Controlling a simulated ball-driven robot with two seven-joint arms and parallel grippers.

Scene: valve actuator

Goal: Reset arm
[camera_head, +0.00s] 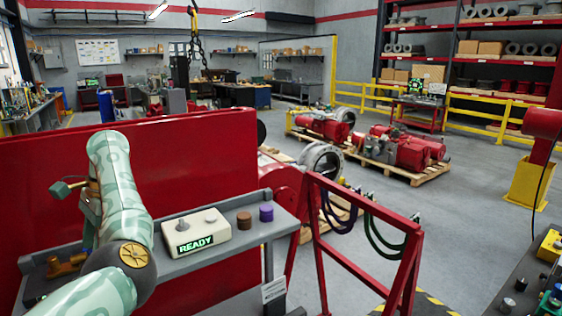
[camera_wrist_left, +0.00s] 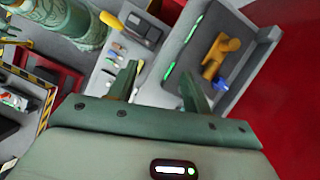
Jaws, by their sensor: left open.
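My left arm (camera_head: 122,200) rises from the lower left in the head view, bent at a grey joint with a yellow disc. My left gripper (camera_head: 86,203) is at its far end, partly hidden behind the arm, above the left part of the grey bench. In the left wrist view, my left gripper (camera_wrist_left: 162,84) has its two green fingers spread apart with nothing between them. My right gripper is not in view.
On the grey bench (camera_head: 232,252) are a white READY box (camera_head: 197,232), a brown cylinder (camera_head: 244,220), a purple cylinder (camera_head: 266,213) and a brass fitting (camera_head: 66,265). A red panel (camera_head: 190,160) stands behind. A red hose rack (camera_head: 362,240) is right.

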